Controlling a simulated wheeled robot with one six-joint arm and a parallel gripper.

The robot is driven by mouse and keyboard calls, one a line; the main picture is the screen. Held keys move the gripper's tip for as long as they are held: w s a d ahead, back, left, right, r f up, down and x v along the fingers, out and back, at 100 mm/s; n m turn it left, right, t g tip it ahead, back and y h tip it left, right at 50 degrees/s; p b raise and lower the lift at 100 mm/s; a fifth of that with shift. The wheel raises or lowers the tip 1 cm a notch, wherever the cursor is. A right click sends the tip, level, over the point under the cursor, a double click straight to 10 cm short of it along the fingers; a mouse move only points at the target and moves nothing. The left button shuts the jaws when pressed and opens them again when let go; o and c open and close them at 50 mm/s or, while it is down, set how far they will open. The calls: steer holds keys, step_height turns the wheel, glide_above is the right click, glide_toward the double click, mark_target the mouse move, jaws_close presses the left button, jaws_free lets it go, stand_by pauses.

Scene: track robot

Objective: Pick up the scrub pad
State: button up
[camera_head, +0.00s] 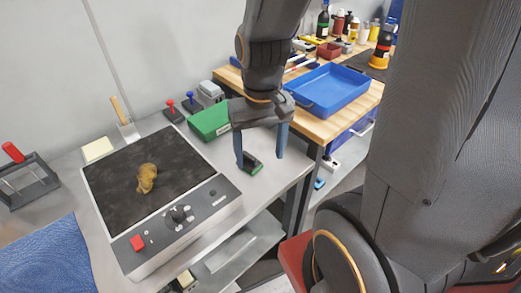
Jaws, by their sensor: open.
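A small dark block with a green edge, which looks like the scrub pad (254,168), lies on the grey metal bench near its right edge. My gripper (260,160) points down over it with its two blue-grey fingers apart. The left finger is close to the block's left side and overlaps it in the picture. The right finger stands to the right of the block with a gap. I cannot tell how high the fingertips are above the bench, or whether either touches the block.
A hotplate (115,183) with a brownish lump (147,178) stands left of my gripper. A green box (208,122) is just behind it. A wooden table (318,127) with a blue tray (328,88) stands behind right. Bare bench shows around the block.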

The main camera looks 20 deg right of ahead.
steer(key=shift+o, duration=0.6)
steer(key=w+m+p, duration=0.1)
steer(key=w+m+y+p, duration=0.1)
steer(key=w+m+p, duration=0.1)
steer(key=w+d+m+g+p, duration=0.1)
steer(key=m, duration=0.1)
steer(key=shift+w+r+y+p, duration=0.2)
steer(key=shift+r+y+p, duration=0.1)
steer(key=m+y+p, duration=0.2)
steer(key=m+p, duration=0.2)
steer(key=m, duration=0.2)
glide_toward(249, 155)
steer(key=f, duration=0.2)
steer(key=shift+a+f+m+g+p, duration=0.4)
steer(key=shift+a+f+m+p, duration=0.15)
steer(key=shift+f+m, duration=0.1)
steer(key=shift+p+x, duration=1.3)
steer(key=shift+x, duration=2.25)
steer(key=shift+w+d, duration=0.1)
steer(key=c, duration=1.2)
steer(key=shift+o, duration=0.2)
